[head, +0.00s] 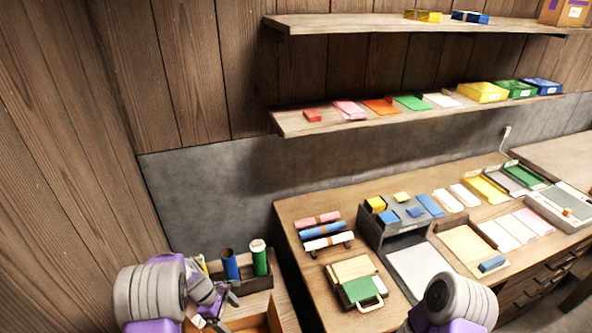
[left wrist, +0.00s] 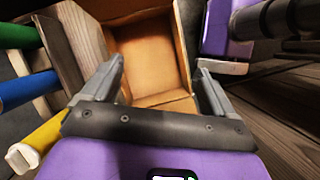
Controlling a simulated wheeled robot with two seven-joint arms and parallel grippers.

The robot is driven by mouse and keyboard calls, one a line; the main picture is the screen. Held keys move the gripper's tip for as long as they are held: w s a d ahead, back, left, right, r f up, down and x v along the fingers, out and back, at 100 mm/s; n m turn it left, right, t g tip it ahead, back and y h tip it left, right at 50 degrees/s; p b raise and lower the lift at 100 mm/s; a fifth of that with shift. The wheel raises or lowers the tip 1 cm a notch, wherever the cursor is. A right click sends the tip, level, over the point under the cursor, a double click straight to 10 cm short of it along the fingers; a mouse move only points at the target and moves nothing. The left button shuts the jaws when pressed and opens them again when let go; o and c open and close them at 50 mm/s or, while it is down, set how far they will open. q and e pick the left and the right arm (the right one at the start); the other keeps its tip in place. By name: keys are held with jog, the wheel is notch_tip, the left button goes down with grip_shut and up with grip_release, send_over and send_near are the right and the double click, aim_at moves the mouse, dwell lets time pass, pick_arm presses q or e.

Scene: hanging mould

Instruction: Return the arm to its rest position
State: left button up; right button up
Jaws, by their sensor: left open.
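My left arm comes in at the lower left of the head view. Its gripper (head: 222,300) is partly hidden by its own wrist there, above a small wooden stand. In the left wrist view the left gripper (left wrist: 158,88) is open, its two grey fingers wide apart with nothing between them. Beyond the fingers is an open orange-brown box (left wrist: 148,55), which looks empty; its edge also shows in the head view (head: 248,324). Part of my right arm shows at the bottom right of the head view, but its gripper is out of the picture.
Blue (head: 230,264) and green (head: 260,258) rolls stand close beside the left gripper. The desk (head: 300,208) to the right carries several rolls, trays and a green-fronted case (head: 362,290). Two wall shelves (head: 330,124) hold coloured items. The wall at left is bare.

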pick_arm(q)
jog(key=s+d+f+m+y+b, duration=0.1)
jog(key=s+f+m+y+b, duration=0.15)
jog(key=s+f+m, duration=0.65)
jog(key=s+d+f+m+h+b, duration=0.1)
jog(key=s+d+f+m, duration=0.1)
jog(key=s+d+f, duration=0.2)
jog(key=s+d+f+m+t+h+b, duration=0.1)
jog(key=s+d+f+m+b, duration=0.1)
jog(key=s+d, duration=0.3)
jog(key=s+f+m, duration=0.1)
jog(key=s, duration=0.2)
jog(key=shift+s+f, duration=0.25)
jog(key=shift+f, duration=0.15)
pick_arm(e)
notch_tip(320, 180, down, 5)
jog(key=shift+s+f, duration=0.1)
jog(key=shift+f, duration=0.05)
